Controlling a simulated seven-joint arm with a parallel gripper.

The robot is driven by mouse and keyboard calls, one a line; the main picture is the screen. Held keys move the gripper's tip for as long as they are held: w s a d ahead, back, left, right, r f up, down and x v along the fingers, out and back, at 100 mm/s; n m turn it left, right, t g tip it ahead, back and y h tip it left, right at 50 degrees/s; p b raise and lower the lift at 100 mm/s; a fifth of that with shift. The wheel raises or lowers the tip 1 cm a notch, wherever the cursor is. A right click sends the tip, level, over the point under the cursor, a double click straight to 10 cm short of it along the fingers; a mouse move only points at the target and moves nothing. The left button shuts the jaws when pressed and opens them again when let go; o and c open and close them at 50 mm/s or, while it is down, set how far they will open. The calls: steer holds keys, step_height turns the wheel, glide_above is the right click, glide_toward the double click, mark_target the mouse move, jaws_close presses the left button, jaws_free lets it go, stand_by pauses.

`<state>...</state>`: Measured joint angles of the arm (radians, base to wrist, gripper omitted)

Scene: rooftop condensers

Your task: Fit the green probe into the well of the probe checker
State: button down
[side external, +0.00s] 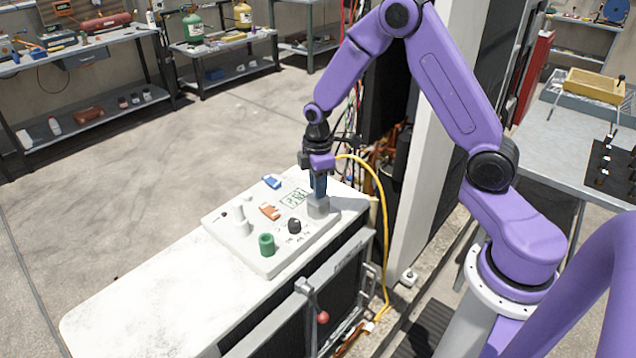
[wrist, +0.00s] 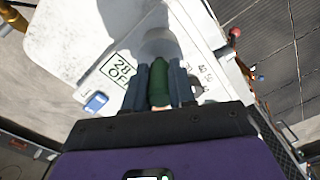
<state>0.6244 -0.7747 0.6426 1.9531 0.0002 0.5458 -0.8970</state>
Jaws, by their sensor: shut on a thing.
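My gripper (side external: 319,186) points down and is shut on the green probe, which shows between the two fingers in the wrist view (wrist: 160,84). In the side external view the fingers hide most of the probe. The probe checker (side external: 222,228) is a pale panel on the white bench top with a "28.0F" marking, also in the wrist view (wrist: 90,62). A grey block (side external: 318,208) stands on its right part, directly under the fingertips. I cannot see its opening, nor tell whether the probe's lower end is inside it or above it.
A green hollow cylinder (side external: 267,246), a black knob (side external: 294,226), a white post (side external: 242,224), an orange piece (side external: 269,211) and a blue piece (side external: 271,182) sit on the panel. A yellow cable (side external: 378,190) hangs right of the bench. The bench's left end is clear.

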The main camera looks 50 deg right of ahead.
steer(key=shift+f, duration=0.65)
steer(key=c, duration=0.9)
jaws_free()
steer(key=shift+o, duration=0.2)
steer(key=shift+r, duration=0.1)
step_height(320, 180, up, 17)
steer(key=shift+r, duration=0.15)
steer(key=shift+s, duration=0.1)
steer(key=s+a, duration=0.8)
steer(key=s, duration=0.5)
steer(key=s+f, duration=0.1)
steer(key=s, duration=1.5)
steer(key=shift+s+f+n, duration=0.2)
steer(key=shift+s+n, duration=0.1)
steer(key=shift+s, duration=0.1)
